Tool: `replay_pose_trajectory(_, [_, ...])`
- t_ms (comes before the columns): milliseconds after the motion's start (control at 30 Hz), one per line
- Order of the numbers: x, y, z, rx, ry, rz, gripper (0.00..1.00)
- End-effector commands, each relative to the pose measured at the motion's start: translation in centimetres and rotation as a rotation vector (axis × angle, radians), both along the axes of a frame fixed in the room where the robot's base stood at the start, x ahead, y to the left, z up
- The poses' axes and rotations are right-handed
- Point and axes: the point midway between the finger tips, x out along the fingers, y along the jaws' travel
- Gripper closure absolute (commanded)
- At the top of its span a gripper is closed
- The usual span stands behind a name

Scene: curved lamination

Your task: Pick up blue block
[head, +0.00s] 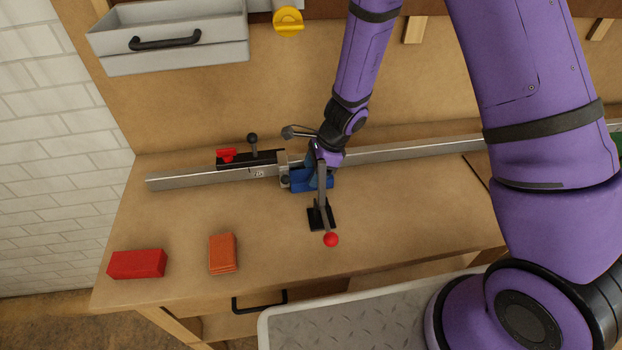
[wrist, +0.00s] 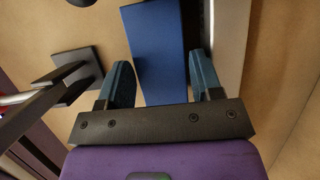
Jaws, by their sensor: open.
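The blue block (head: 300,182) lies on the workbench against the front side of the long grey metal rail, partly hidden by my arm in the head view. In the wrist view the blue block (wrist: 158,45) is between the two dark blue fingers of my gripper (wrist: 162,88). The fingers are open, one on each side of its near end, and a gap shows on both sides. In the head view my gripper (head: 322,172) is over the block, its fingertips hard to make out.
The grey rail (head: 205,178) runs close behind the block; a finger sits beside it. A lever clamp with a red ball (head: 331,240) stands just in front. A red block (head: 137,264) and an orange block (head: 223,253) lie at the front left, with clear bench around them.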

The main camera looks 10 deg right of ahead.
Motion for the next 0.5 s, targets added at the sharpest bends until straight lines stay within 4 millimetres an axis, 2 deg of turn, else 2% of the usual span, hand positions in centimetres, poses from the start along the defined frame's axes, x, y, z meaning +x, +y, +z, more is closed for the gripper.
replay_pose_trajectory(200, [0.0, 0.8, -1.9, 0.001, 0.0, 0.001, 0.4])
replay_pose_trajectory(500, [0.0, 0.9, -2.0, 0.001, 0.0, 0.001, 0.4])
